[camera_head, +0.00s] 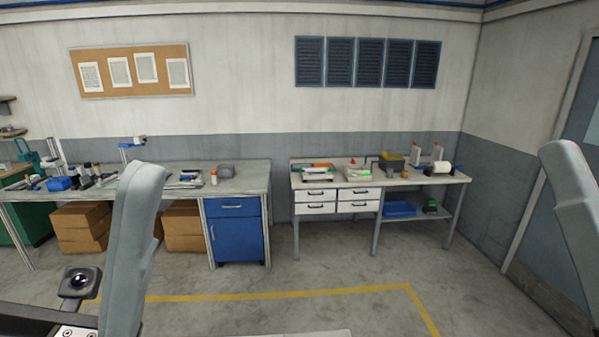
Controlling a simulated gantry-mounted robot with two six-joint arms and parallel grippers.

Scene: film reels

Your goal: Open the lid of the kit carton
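Brown cartons sit on the floor under the left workbench, a stack at the left (80,218) and another (183,226) beside the blue cabinet. They look closed, but they are far off and partly shaded by the bench. I cannot tell whether any of them is the kit carton. Links of my left and right arms stand up at the left and right of the picture. Neither of my grippers is in view.
The left workbench (255,178) holds tools and has a blue cabinet (237,240) below. The right workbench (455,178) carries several small items above white drawers. Open concrete floor with a yellow line (280,295) lies in front. A pale edge shows at the bottom middle.

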